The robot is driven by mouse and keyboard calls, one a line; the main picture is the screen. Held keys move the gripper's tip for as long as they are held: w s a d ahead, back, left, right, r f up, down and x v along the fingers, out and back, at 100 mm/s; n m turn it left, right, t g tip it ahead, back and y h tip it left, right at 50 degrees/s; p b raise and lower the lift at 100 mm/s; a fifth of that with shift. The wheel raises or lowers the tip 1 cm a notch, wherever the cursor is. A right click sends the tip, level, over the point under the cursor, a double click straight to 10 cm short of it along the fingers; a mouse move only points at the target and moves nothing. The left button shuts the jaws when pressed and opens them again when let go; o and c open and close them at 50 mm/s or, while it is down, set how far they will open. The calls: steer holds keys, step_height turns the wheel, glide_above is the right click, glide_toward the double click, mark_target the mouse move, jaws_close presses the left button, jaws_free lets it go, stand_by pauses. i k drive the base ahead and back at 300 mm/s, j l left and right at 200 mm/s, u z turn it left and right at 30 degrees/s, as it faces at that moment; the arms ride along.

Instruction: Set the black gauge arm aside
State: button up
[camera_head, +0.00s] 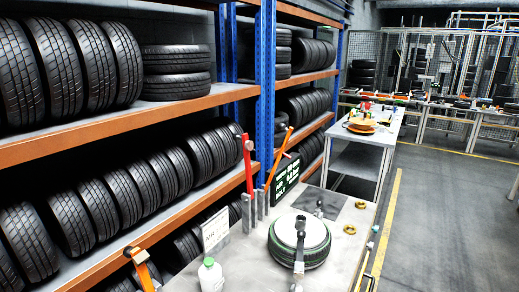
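A slim dark bar with a pale block near its lower end (299,255) lies across the tyre on the near table; it looks like the black gauge arm. The tyre (313,254) lies flat with a pale centre and green marks around its edge. The bar reaches from the tyre's middle over its near rim, and its lower end is near the bottom of the picture. I cannot tell whether it touches the tyre. My gripper is not in view.
The grey table (245,262) holds a white bottle (210,275), an AIR sign (215,230), a dark display (285,180), a dark plate (322,206), brass rings (350,229) and upright red and orange levers (248,165). Tyre shelves (120,133) line the left. The right floor is open.

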mark_target(300, 264)
steer(key=i+l+u, duration=0.2)
steer(key=l+u, duration=0.25)
steer(key=l, duration=1.2)
steer(key=k+l+u, duration=0.1)
steer(key=l+u, duration=0.35)
steer(key=l, duration=1.15)
